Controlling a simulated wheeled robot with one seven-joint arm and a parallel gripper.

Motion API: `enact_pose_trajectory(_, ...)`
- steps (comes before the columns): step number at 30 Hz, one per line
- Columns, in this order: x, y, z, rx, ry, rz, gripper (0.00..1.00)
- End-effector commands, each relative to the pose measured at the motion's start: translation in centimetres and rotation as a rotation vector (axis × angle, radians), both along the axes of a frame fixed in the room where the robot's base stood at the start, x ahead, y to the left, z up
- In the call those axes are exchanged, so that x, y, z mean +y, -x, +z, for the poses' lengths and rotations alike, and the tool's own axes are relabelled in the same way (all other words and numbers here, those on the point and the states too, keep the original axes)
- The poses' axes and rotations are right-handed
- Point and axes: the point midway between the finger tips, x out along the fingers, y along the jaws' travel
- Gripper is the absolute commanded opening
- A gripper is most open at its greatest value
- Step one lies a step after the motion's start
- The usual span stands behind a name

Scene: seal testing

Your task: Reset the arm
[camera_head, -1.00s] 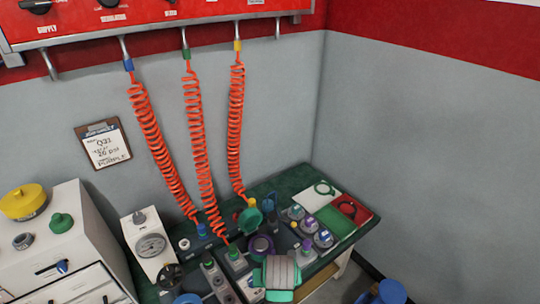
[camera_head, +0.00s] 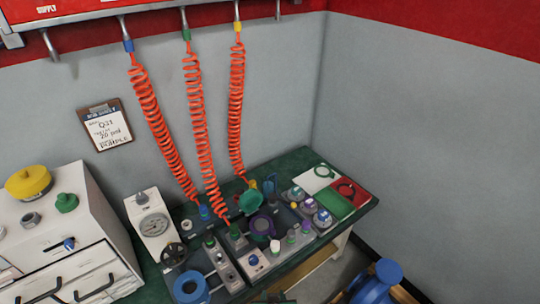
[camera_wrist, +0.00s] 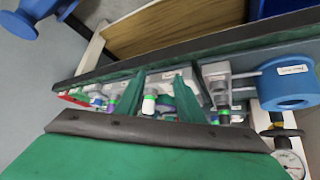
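My gripper (camera_wrist: 158,84) shows in the wrist view as two green fingers, set apart, with nothing held between them. The green and dark housing of my gripper fills the bottom of that view.
The green bench (camera_head: 291,161) carries several fixtures, a blue ring (camera_head: 190,288), a gauge box (camera_head: 150,225) and a white-green-red mat (camera_head: 337,204). Three coiled orange hoses (camera_head: 160,130) hang above it from the red panel. A blue wheel-like object (camera_head: 389,271) stands at lower right. The right wall is bare.

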Motion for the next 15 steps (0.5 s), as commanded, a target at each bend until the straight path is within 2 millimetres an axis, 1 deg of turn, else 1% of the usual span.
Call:
enact_pose_trajectory(1, 0.1, 1.5, -0.6, -0.019, 0.000, -0.001, 0.35)
enact_pose_trajectory(4, 0.2, 3.7, -1.0, -0.076, 0.000, -0.005, 0.35)
enact_pose_trajectory(7, 0.3, 5.9, -1.0, -0.134, 0.001, -0.009, 0.35)
enact_pose_trajectory(11, 0.4, 9.0, -0.4, -0.209, 0.001, -0.014, 0.35)
enact_pose_trajectory(15, 0.5, 12.3, 0.9, -0.288, 0.000, -0.019, 0.35)
